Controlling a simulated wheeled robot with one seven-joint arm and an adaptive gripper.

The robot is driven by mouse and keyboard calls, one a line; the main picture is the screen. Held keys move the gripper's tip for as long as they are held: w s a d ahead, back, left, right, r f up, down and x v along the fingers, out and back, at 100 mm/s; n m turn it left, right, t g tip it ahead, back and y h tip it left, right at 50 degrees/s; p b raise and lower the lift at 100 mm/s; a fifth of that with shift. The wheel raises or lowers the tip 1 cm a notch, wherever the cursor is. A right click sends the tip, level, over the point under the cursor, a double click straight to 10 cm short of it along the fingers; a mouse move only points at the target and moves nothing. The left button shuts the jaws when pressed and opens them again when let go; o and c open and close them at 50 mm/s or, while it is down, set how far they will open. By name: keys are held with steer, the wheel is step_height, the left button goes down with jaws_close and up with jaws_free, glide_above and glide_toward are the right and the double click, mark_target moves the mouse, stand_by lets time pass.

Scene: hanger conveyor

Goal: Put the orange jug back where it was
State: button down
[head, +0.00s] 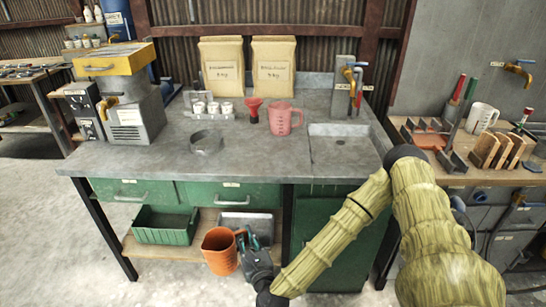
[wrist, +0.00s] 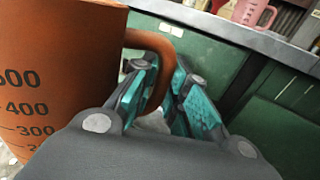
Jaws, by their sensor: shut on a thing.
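The orange jug (head: 219,251) is low in front of the workbench, near the lower shelf and roughly upright. My gripper (head: 250,243) is to its right and is shut on the jug's handle. In the wrist view the jug (wrist: 60,75) fills the left side with its dark measuring marks facing me, and the teal fingers of my gripper (wrist: 165,100) close around its curved handle. I cannot tell from the pictures whether the jug's base touches the shelf.
The lower shelf (head: 135,246) holds a green bin (head: 165,226) at left and a grey tray (head: 246,222). The green cabinet (head: 325,225) stands to the right. Above, the grey worktop (head: 250,160) carries a pink jug (head: 285,119) and a dark ring (head: 207,142). Open floor lies in front.

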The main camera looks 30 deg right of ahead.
steer(key=w+d+r+m+g+h+p, duration=0.25)
steer(key=d+r+m+g+h, duration=0.5)
steer(key=d+r, duration=1.45)
steer(key=shift+w+d+f+t+h+p, duration=0.5)
steer(key=shift+w+d+f+p, duration=0.45)
steer(key=shift+w+d, duration=1.1)
steer(key=shift+w+d+f+t+h+p, duration=0.25)
steer(key=shift+w+d+f+h+p, duration=0.7)
steer(key=shift+w, duration=1.85)
steer(key=shift+w+d+f+t+h+p, duration=0.2)
steer(key=shift+w+d+f+t+p, duration=0.35)
steer(key=shift+w+d+f, duration=1.15)
steer(key=shift+w+d+r, duration=0.3)
steer(key=shift+w+r, duration=0.1)
steer(key=shift+w, duration=0.25)
steer(key=shift+f, duration=0.15)
steer(key=c, duration=1.4)
jaws_free()
steer(key=shift+c, duration=0.2)
steer(key=shift+r, duration=0.2)
